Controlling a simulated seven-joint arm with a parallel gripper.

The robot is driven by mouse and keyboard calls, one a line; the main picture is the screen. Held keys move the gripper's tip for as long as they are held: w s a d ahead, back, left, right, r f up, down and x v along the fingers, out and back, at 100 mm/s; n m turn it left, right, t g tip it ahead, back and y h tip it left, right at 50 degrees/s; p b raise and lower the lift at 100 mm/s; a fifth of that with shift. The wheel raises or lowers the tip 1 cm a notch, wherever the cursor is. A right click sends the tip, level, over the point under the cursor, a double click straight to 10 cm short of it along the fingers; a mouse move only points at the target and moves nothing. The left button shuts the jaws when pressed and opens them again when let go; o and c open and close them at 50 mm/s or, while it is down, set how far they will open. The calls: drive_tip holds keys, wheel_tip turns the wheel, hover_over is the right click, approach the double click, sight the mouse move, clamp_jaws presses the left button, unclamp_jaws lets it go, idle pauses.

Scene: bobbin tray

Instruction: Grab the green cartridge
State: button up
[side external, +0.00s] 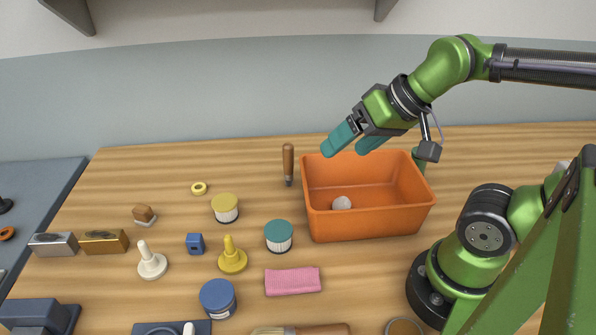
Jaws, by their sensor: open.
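The green cartridge (278,236) is a short cylinder with a teal-green top and a ribbed white lower side. It stands upright on the wooden table, just left of the orange bin, with nothing touching it. My gripper (351,147) has teal fingers that are apart, with nothing visible between them. It is raised in the air over the back of the orange bin, up and to the right of the green cartridge.
The orange bin (370,222) holds a white ball (341,203). A yellow-topped cartridge (225,206) and a blue-topped one (217,298) stand further left. A yellow peg-like piece (232,258) and a folded pink cloth (293,281) lie close to the green cartridge.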

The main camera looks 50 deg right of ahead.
drive_tip(key=shift+d, duration=0.1)
drive_tip(key=m+g+h, duration=0.2)
drive_tip(key=m+g, duration=0.4)
drive_tip(key=m, duration=1.5)
hover_over(419, 161)
drive_tip(key=w, duration=0.2)
wheel_tip(419, 161, down, 6)
drive_tip(key=s+d+m+g, duration=0.1)
drive_tip(key=s+d+m, duration=0.15)
drive_tip(key=m, duration=0.35)
drive_tip(key=f, duration=1.1)
drive_tip(key=w+f, duration=0.1)
drive_tip(key=f, duration=0.4)
drive_tip(key=shift+f, duration=0.15)
drive_tip(key=shift+w, duration=0.1)
drive_tip(key=shift+c, duration=0.2)
